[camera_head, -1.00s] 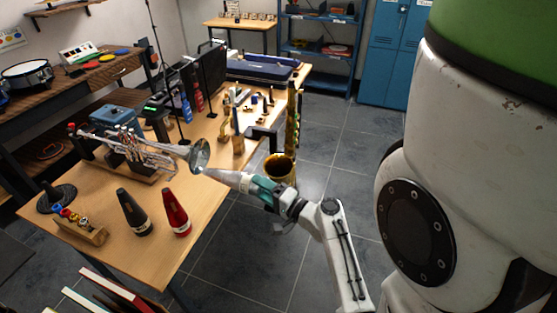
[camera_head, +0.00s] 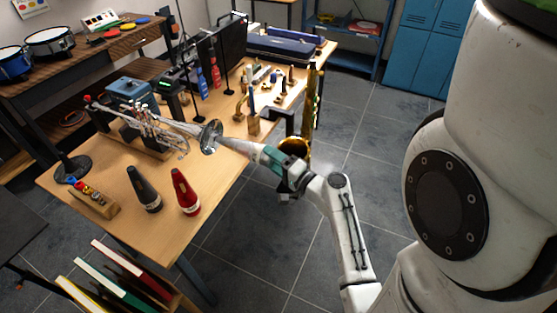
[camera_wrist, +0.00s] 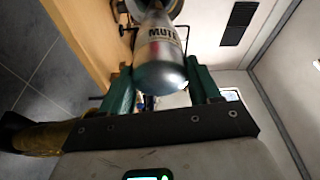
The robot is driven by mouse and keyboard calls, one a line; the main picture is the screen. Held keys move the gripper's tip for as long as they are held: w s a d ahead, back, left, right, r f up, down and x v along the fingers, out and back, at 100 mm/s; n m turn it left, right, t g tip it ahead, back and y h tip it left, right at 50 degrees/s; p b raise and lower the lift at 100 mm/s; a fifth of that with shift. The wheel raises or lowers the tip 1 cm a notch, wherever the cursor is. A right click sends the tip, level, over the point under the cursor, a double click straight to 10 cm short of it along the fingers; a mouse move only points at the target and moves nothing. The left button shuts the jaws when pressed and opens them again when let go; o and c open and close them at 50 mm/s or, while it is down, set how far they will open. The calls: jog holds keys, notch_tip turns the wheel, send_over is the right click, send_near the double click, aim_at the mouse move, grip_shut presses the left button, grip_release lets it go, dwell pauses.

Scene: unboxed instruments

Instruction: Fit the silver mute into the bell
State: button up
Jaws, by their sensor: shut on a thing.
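The silver mute (camera_wrist: 160,62), marked "MUTE", is between the green fingers of my gripper (camera_wrist: 162,90) in the wrist view. My gripper (camera_head: 262,157) is shut on its wide end. In the head view the mute (camera_head: 235,145) points left, its narrow end at the trumpet's bell (camera_head: 210,136). The trumpet (camera_head: 155,128) lies on a stand on the wooden table, bell toward my arm. The mute's tip meets the bell opening; how deep it sits inside is hard to tell.
A black mute (camera_head: 146,190) and a red mute (camera_head: 186,193) stand on the table (camera_head: 110,165). A brass instrument (camera_head: 312,105) stands close behind my gripper. A rack of small coloured pieces (camera_head: 92,198) is at the left. Tiled floor (camera_head: 300,230) is free at the right.

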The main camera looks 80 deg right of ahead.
aim_at(231, 146)
jog(key=shift+w+d+p, duration=0.25)
jog(key=shift+w+d, duration=0.05)
jog(key=shift+w, duration=0.9)
jog(key=shift+w+d+p, duration=0.25)
jog(key=shift+w, duration=1)
jog(key=shift+w+d+p, duration=0.25)
jog(key=shift+w+d, duration=0.05)
jog(key=shift+w, duration=0.9)
jog(key=shift+w+d+b, duration=0.2)
jog(key=shift+w, duration=0.75)
jog(key=shift+w+d+b, duration=0.25)
jog(key=shift+w, duration=0.75)
jog(key=shift+w+d+b, duration=0.2)
jog(key=shift+w, duration=0.75)
jog(key=shift+w+d, duration=0.1)
jog(key=shift+w, duration=0.15)
jog(key=shift+w+r, duration=0.1)
jog(key=shift+w, duration=0.2)
jog(key=shift+w, duration=0.1)
jog(key=shift+c, duration=0.6)
jog(key=o, duration=1.4)
